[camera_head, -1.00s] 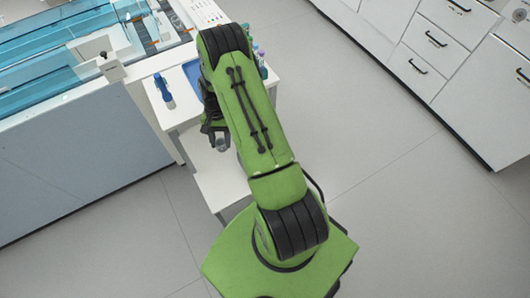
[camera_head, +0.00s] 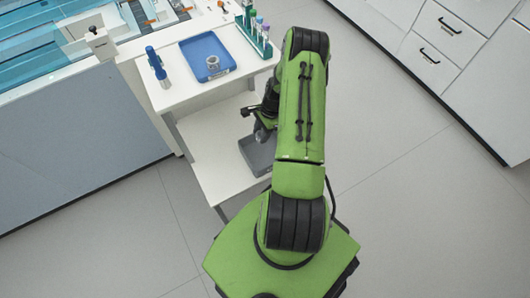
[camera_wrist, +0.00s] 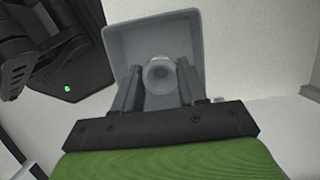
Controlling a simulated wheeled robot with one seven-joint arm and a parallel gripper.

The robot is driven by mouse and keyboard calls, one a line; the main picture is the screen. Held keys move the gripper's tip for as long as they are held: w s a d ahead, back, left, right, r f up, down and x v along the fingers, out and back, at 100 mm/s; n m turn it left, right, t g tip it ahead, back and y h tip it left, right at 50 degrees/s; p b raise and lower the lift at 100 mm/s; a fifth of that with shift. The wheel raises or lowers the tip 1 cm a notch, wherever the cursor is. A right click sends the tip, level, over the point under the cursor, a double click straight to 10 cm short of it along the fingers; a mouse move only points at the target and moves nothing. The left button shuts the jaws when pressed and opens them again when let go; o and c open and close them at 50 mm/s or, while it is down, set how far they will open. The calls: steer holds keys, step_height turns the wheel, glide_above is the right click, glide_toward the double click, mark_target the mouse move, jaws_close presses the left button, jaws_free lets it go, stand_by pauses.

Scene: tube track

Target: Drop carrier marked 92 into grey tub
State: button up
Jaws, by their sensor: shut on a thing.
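The grey tub (camera_head: 246,150) sits on the lower white shelf in the head view, partly hidden by my arm. It also shows in the wrist view (camera_wrist: 119,42) with its open top beneath my fingers. My gripper (camera_wrist: 160,88) is shut on a grey round carrier (camera_wrist: 160,72), which appears within the tub's outline. I cannot tell its exact height relative to the rim. In the head view my gripper (camera_head: 264,118) is over the tub, and the held carrier (camera_head: 262,133) shows below it. No number can be read on it.
A blue tray (camera_head: 196,45) with another grey carrier (camera_head: 212,62) stands on the upper white tabletop. Drawer cabinets line the upper right.

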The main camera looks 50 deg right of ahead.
steer(key=shift+f, duration=0.4)
steer(key=shift+r, duration=0.1)
steer(key=o, duration=0.9)
steer(key=p+v, duration=0.5)
steer(key=v, duration=1)
steer(key=shift+d+r, duration=0.15)
steer(key=shift+r, duration=0.2)
